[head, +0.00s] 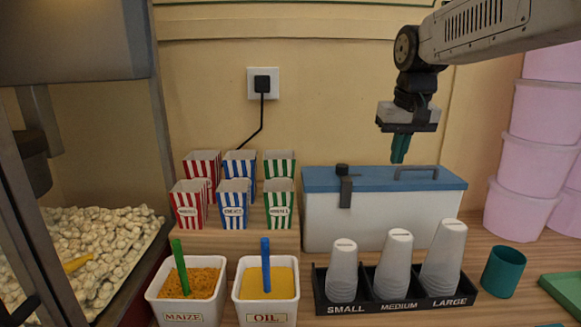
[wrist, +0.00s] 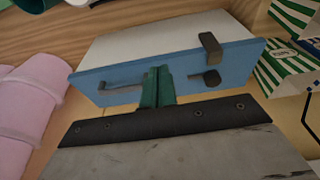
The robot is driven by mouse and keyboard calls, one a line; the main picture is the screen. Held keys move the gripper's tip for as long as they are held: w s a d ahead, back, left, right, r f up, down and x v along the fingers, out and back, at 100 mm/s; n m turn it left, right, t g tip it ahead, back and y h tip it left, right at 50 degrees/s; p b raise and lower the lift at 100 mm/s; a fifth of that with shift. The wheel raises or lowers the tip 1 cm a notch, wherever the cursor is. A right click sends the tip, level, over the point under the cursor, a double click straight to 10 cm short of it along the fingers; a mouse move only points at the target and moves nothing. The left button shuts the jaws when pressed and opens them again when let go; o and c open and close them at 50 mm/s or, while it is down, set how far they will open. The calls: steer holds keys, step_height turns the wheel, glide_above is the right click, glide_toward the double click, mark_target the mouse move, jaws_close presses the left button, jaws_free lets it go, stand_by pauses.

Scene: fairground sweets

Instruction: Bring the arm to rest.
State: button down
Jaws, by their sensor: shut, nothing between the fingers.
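My gripper (head: 400,149) is at the upper right in the head view, pointing down above a white box with a blue lid (head: 385,180). Its green fingers are together with nothing between them. In the wrist view my gripper (wrist: 158,82) shows its closed green fingers in front of the blue lid (wrist: 225,68). In the head view the fingertips appear just above the back edge of the lid; I cannot tell the exact gap.
A cup rack (head: 398,303) holds stacks labelled small, medium and large. A teal cup (head: 503,271) and pink tubs (head: 520,175) stand right. Maize (head: 186,317) and oil (head: 266,312) tubs, striped cartons (head: 236,203) and a popcorn machine (head: 70,40) are left.

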steer(key=s+f, duration=0.4)
steer(key=s, duration=0.6)
steer(key=s+d+f, duration=0.1)
steer(key=s+f, duration=0.3)
steer(key=s, duration=0.7)
steer(key=s+d+f+g, duration=0.1)
steer(key=s+f, duration=0.3)
steer(key=s, duration=0.7)
steer(key=shift+s+d+f, duration=0.15)
steer(key=shift+d, duration=0.05)
